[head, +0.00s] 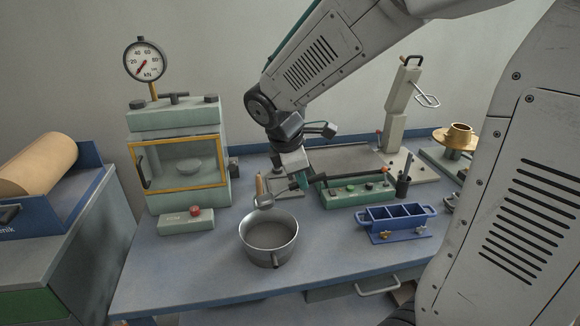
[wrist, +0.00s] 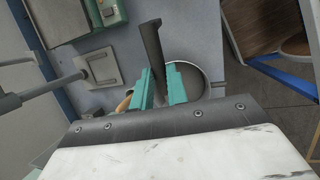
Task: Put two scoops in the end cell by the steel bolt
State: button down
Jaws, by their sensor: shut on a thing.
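My gripper (head: 303,181) is shut on the dark handle of a metal scoop. I cannot tell whether the scoop holds anything. In the wrist view the teal fingers (wrist: 159,86) grip the dark handle (wrist: 152,42), with the pot (wrist: 188,78) partly hidden behind them. A blue three-cell mould (head: 397,224) stands to the right of the pot; its cells look empty. A yellowish bolt (head: 384,236) sits at its front left, a paler, greyer one (head: 421,231) at its front right.
A green box (head: 345,195) and a dark cup with rods (head: 403,186) stand behind the mould. A press with a yellow-framed window (head: 182,165) and a red-button box (head: 187,218) are left of the pot. The bench between pot and mould is clear.

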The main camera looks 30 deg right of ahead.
aim_at(283, 191)
jog(key=shift+w+a+f+h, duration=0.25)
jog(key=shift+a+f+h, duration=0.2)
jog(key=shift+h, duration=0.15)
jog(key=a+f+g+h, duration=0.1)
jog(key=h, duration=0.1)
jog(key=w+a+f+h, duration=0.1)
jog(key=a, duration=0.1)
jog(key=shift+w+f+n+g+h, duration=0.1)
jog(key=shift+f+n+g+h, duration=0.2)
jog(key=shift+f+g+h, duration=0.1)
notch_tip(283, 191, down, 7)
jog(key=shift+r, duration=0.2)
